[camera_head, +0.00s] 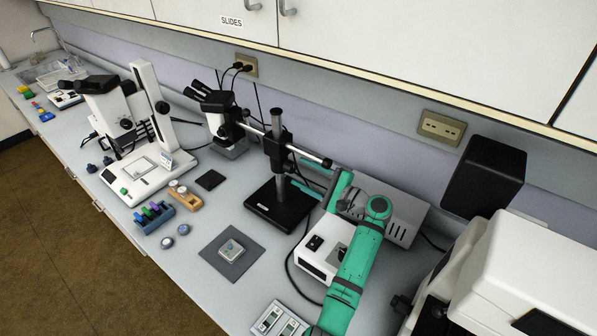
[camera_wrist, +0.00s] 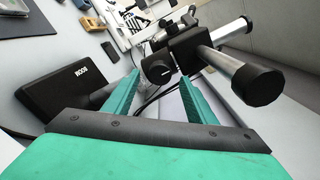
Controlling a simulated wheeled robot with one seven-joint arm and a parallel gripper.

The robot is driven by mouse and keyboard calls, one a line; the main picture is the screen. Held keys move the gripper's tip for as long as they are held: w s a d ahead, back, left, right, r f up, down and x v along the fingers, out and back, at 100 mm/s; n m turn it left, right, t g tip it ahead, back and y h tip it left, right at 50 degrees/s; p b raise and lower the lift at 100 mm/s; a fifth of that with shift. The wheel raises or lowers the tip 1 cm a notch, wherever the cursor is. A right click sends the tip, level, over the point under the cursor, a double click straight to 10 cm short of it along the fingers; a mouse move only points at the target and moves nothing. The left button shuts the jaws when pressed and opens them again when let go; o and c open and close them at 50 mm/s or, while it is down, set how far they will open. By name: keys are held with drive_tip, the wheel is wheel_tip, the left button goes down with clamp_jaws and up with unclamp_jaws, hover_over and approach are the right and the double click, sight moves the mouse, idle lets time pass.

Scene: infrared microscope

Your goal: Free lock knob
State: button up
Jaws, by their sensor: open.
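The boom stand has a black base (camera_head: 279,206), an upright post and a black clamp block (camera_head: 277,152) carrying a horizontal metal boom (camera_head: 308,154). In the wrist view, a round black knob (camera_wrist: 158,71) with a white mark on its face projects from the clamp block (camera_wrist: 187,45) toward me. My gripper (camera_wrist: 158,80) is open, its teal fingers to the left and right of the knob, with gaps on both sides; contact is not visible. In the head view, my gripper (camera_head: 303,176) reaches in from the right beside the post. The knob is too small to make out there.
The boom's black end cap (camera_wrist: 259,86) is close to my right finger. The stand base (camera_wrist: 72,88) lies to the left. A white box (camera_head: 318,258) and grey unit (camera_head: 405,222) are near my arm. A microscope head (camera_head: 222,112) hangs on the boom's far end.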

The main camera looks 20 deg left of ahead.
sight(294, 169)
drive_tip(key=v, duration=0.8)
drive_tip(key=w+a+m, duration=0.1)
drive_tip(key=a+m, duration=0.2)
drive_tip(key=w+a+m, duration=0.1)
drive_tip(key=a+m, duration=0.3)
drive_tip(key=w+a+m, duration=0.1)
drive_tip(key=a+m, duration=0.2)
drive_tip(key=m, duration=0.1)
drive_tip(key=shift+w+a+r, duration=0.1)
drive_tip(key=shift+w+a, duration=0.15)
drive_tip(key=shift+w, duration=0.1)
idle(0.4)
drive_tip(key=c, duration=1)
